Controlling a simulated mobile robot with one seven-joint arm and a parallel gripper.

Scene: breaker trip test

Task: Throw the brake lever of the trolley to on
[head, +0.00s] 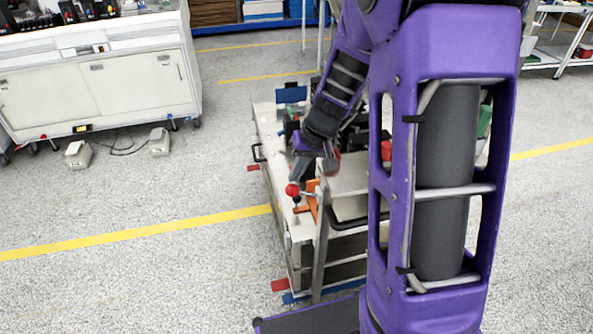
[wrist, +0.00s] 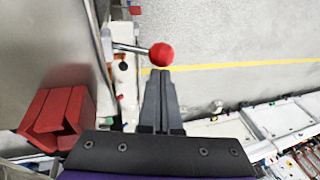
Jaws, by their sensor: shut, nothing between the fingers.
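The trolley (head: 269,165) stands in the middle of the head view, partly hidden behind my purple arm. A lever with a round red knob (head: 292,189) is at its near left corner; the knob also shows in the wrist view (wrist: 161,55), at the end of a metal rod (wrist: 130,48) coming from the left. My gripper (head: 297,180) is shut and empty, just above the knob in the head view. In the wrist view its fingertips (wrist: 160,72) point at the knob, very close to it; I cannot tell whether they touch. No on or off marking is readable.
An orange part (head: 308,209) and a metal post (head: 320,245) stand close to the knob. A red block (wrist: 60,120) is left of my fingers in the wrist view. A white cabinet (head: 95,85) stands at left; the floor (head: 130,270) between is mostly clear.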

